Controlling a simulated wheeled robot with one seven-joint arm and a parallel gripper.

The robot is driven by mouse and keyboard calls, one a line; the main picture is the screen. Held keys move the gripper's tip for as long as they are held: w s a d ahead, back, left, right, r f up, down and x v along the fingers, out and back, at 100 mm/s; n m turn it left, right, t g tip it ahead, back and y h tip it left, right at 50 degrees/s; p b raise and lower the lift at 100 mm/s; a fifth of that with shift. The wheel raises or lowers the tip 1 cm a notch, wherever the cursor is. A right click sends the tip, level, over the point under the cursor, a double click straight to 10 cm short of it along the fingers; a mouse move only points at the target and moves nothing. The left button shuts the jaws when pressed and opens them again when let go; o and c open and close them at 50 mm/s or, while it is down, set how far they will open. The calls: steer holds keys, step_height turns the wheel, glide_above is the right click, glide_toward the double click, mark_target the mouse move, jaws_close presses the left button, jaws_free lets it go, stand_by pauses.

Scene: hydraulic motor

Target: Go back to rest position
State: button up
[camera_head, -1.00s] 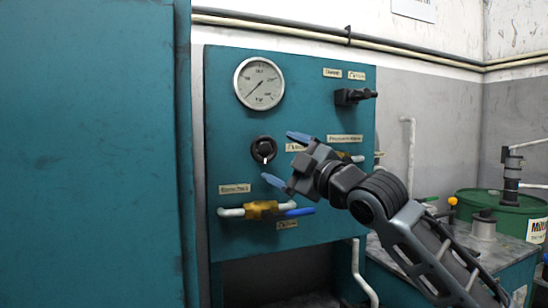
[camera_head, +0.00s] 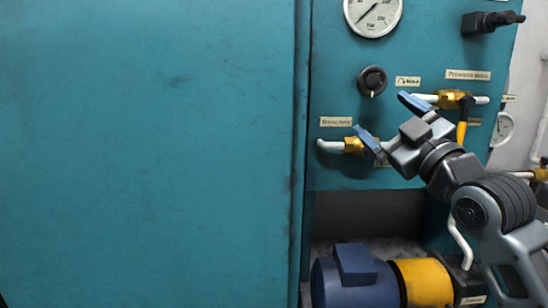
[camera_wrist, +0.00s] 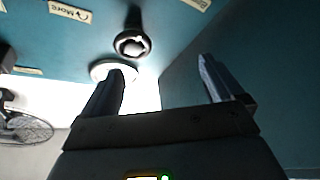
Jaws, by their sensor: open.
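My gripper (camera_head: 383,115) is open and empty, with two blue fingers spread apart. In the head view it overlaps the teal control panel (camera_head: 335,60), below and right of a black round knob (camera_head: 372,81). I cannot tell its exact distance from the panel. In the wrist view both fingers of my gripper (camera_wrist: 160,75) show with nothing between them. The knob (camera_wrist: 132,43) lies beyond the left finger there, with part of a white round gauge behind it.
A pressure gauge (camera_head: 373,12) and a black valve handle (camera_head: 492,21) are on the upper panel. Brass valves (camera_head: 452,98) and (camera_head: 358,145) sit near my gripper. A blue motor (camera_head: 353,280) with a yellow part (camera_head: 423,282) stands below. A large teal cabinet wall (camera_head: 150,150) fills the left.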

steer(key=s+a+f+m+g+h+p, duration=0.3)
steer(key=s+f+m+h, duration=0.7)
steer(key=s+f, duration=1.45)
steer(key=s+d+g+y+p, duration=0.1)
steer(key=s, duration=1.2)
steer(key=s+d+m+g+y+p, duration=0.1)
steer(key=s+d+y, duration=0.1)
steer(key=s, duration=1.2)
steer(key=shift+d+f+m+g, duration=0.15)
steer(key=shift+d+m+g, duration=0.15)
steer(key=shift+g, duration=0.1)
steer(key=shift+c, duration=0.3)
